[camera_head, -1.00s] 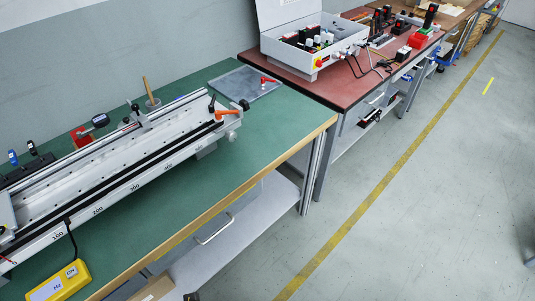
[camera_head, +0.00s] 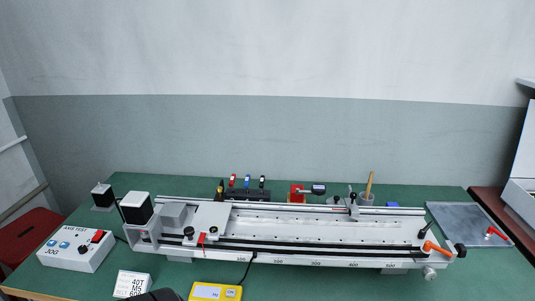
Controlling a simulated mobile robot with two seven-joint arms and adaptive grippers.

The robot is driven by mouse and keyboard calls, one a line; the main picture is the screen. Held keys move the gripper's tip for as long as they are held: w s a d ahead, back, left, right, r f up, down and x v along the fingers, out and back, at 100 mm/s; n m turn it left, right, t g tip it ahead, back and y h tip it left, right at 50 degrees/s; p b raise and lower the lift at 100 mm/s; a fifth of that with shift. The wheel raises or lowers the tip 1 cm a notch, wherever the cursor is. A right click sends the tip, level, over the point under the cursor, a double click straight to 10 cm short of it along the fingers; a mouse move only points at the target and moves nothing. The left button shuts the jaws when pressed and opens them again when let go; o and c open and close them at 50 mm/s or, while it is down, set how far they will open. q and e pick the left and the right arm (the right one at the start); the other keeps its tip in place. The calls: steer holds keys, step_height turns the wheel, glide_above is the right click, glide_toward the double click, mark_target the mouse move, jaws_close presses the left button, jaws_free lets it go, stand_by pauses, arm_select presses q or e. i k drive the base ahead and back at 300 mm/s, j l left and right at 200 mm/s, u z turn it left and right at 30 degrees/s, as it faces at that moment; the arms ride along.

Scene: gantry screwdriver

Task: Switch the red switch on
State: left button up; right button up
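The box also carries two blue buttons (camera_head: 58,244) and a black knob (camera_head: 84,249). The switch is too small to tell which way it is set. Neither of my grippers can be made out, and nothing touches the box. A dark rounded shape at the bottom edge, left of the yellow box, is cut off; I cannot tell what it is.
A long linear gantry rail (camera_head: 320,232) fills the bench's middle and right. A white card (camera_head: 133,284) and a yellow box (camera_head: 216,291) stand at the front. A motor block (camera_head: 103,196) is behind the control box. A red seat (camera_head: 30,235) is at far left.

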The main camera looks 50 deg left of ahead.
mark_target(99, 233)
steer(key=u, duration=3.15)
